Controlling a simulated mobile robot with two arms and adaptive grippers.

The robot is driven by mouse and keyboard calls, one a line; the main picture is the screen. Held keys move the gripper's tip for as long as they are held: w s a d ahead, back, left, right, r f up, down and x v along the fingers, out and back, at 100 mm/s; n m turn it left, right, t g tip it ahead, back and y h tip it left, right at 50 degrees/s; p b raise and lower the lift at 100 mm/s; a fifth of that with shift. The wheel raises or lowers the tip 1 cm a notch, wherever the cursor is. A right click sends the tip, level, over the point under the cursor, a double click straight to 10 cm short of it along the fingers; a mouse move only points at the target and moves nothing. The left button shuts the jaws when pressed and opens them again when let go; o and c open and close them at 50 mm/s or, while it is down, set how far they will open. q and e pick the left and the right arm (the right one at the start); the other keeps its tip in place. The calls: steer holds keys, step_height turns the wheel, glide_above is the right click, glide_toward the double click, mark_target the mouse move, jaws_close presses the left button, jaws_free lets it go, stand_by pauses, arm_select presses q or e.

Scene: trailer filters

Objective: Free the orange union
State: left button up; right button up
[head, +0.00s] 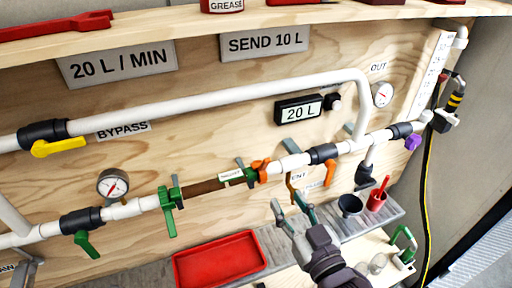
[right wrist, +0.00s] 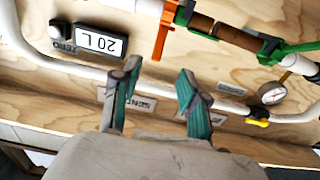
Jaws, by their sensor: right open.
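The orange union (head: 261,171) sits on the lower pipe line in the head view, at the right end of the brown filter section (head: 205,187), beside a green clamp-like fitting (head: 247,174). In the right wrist view an orange part (right wrist: 163,35) with a long bar stands next to the brown section (right wrist: 214,28), beyond my fingertips; its top is cut off. My right gripper (head: 290,207) is open and empty, below and right of the union, apart from it. Its two teal fingers also show in the right wrist view (right wrist: 158,76). My left gripper is not in view.
An orange valve handle (head: 330,173) hangs right of the union. A green handle (head: 170,200) is left of the filter. A red tray (head: 220,260) lies below. A dark funnel (head: 349,206) and red cup (head: 377,198) stand on the grey ledge.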

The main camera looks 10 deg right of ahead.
steer(key=p, duration=0.2)
glide_toward(266, 166)
steer(key=w, duration=0.4)
steer(key=w+a+p, duration=0.1)
steer(key=w, duration=0.1)
steer(key=w+p, duration=0.1)
steer(key=w, duration=0.1)
steer(key=shift+w+a+r, duration=0.25)
steer(key=shift+w+a, duration=0.05)
steer(key=shift+a, duration=0.1)
steer(key=shift+w+a+f, duration=0.15)
steer(key=shift+w, duration=0.65)
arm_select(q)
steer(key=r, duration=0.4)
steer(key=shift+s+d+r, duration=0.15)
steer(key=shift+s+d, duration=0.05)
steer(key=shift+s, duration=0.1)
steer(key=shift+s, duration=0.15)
arm_select(e)
jaws_close()
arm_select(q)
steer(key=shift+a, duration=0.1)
